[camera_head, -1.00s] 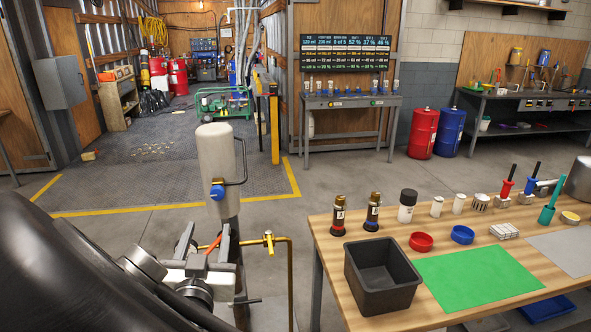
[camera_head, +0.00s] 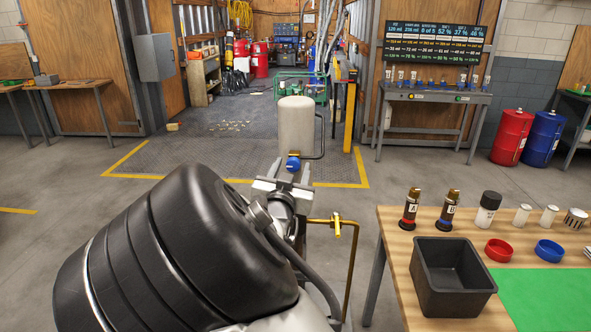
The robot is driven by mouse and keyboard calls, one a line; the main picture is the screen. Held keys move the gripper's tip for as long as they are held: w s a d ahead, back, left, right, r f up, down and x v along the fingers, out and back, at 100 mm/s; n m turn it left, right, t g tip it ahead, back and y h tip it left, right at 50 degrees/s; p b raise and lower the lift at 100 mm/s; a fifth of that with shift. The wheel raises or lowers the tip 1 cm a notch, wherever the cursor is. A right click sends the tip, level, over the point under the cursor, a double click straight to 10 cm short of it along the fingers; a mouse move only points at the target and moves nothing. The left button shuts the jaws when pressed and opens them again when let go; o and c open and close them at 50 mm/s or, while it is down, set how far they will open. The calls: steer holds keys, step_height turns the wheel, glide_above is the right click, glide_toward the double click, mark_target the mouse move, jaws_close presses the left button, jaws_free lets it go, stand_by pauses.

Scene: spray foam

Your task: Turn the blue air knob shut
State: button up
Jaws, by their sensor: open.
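The blue air knob (camera_head: 293,163) sits on the front of an upright pale cylinder (camera_head: 297,128), near its lower end. My gripper (camera_head: 289,174) is right at the knob, just below it in the picture, with its fingers spread to the left and right. The jaws are open. I cannot tell whether the fingers touch the knob or stand a little in front of it. My large black arm hides the floor and the lower part of the stand.
A brass pipe with a yellow handle (camera_head: 337,225) stands just right of my gripper. The wooden table (camera_head: 399,222) with a black bin (camera_head: 452,278), bottles and lids is at the right. Open floor lies to the left.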

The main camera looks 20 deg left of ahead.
steer(key=c, duration=1)
